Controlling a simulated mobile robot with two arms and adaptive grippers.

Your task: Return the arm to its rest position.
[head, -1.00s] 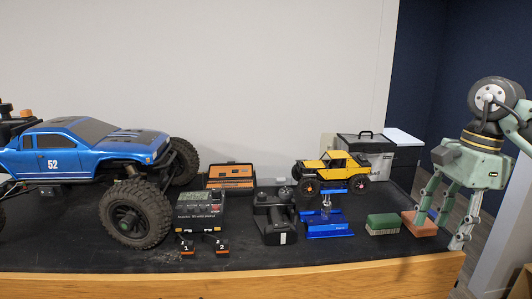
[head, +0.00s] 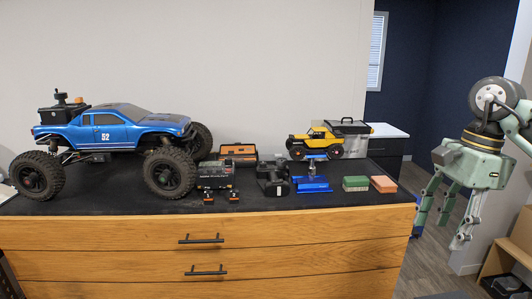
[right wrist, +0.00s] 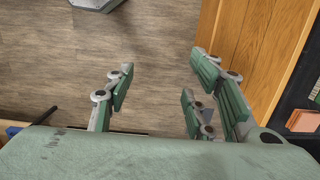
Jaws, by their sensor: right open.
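My right gripper (head: 438,232) hangs at the right of the head view, fingers pointing down and spread apart, with nothing between them. It is clear of the workbench, beyond its right end in the picture. In the right wrist view the open fingers (right wrist: 163,76) are over the bare wood floor, with the wooden cabinet side to their right. My left gripper is not in view.
The bench's black top (head: 100,206) holds a blue truck (head: 110,130), a yellow crawler (head: 312,144), a blue stand (head: 312,185), a green block (head: 355,183) and a reddish block (head: 383,184). Shelving (head: 508,262) stands at lower right.

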